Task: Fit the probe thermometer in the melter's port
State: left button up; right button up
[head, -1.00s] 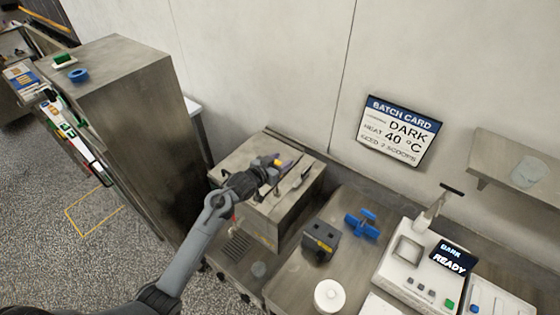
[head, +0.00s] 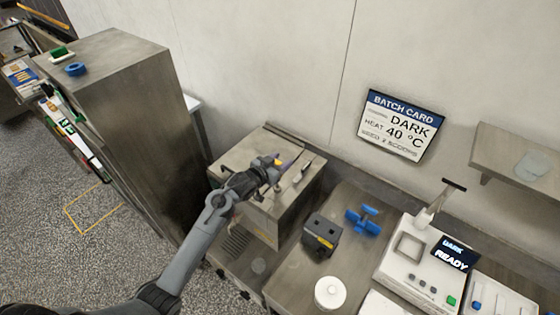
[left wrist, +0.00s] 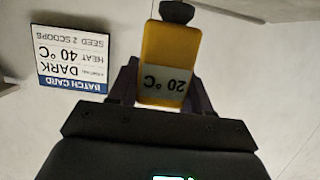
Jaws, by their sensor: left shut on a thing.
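The probe thermometer (left wrist: 163,62) is a yellow block with a pale label reading 20 °C and a dark knob at one end. My left gripper (head: 278,163) is shut on it. In the left wrist view its dark fingers stand on both sides of the yellow body. In the head view the gripper is over the top of a steel box-shaped unit (head: 240,160). The probe's tip is hidden, and I cannot tell whether it touches the unit. I see no port clearly. A white machine (head: 398,270) with a screen reading DARK READY stands at the right. My right gripper is not in view.
A dark grey block with two holes (head: 322,232), a blue winged part (head: 362,220) and a white round lid (head: 330,293) are on the bench right of the steel unit. A tall steel cabinet (head: 125,120) stands left. A batch card (head: 402,125) hangs on the wall.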

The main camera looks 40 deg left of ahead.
pick_arm(q)
jog(key=shift+f+b, duration=0.7)
jog(key=shift+f, duration=0.6)
jog(key=shift+f+b, duration=0.75)
jog(key=shift+f, duration=0.95)
jog(key=o, duration=1.1)
jog(key=shift+o, duration=0.2)
jog(key=shift+s, duration=0.1)
jog(key=b+v, duration=0.1)
jog(key=v, duration=0.9)
jog(key=shift+s, duration=0.3)
jog(key=shift+r, duration=0.15)
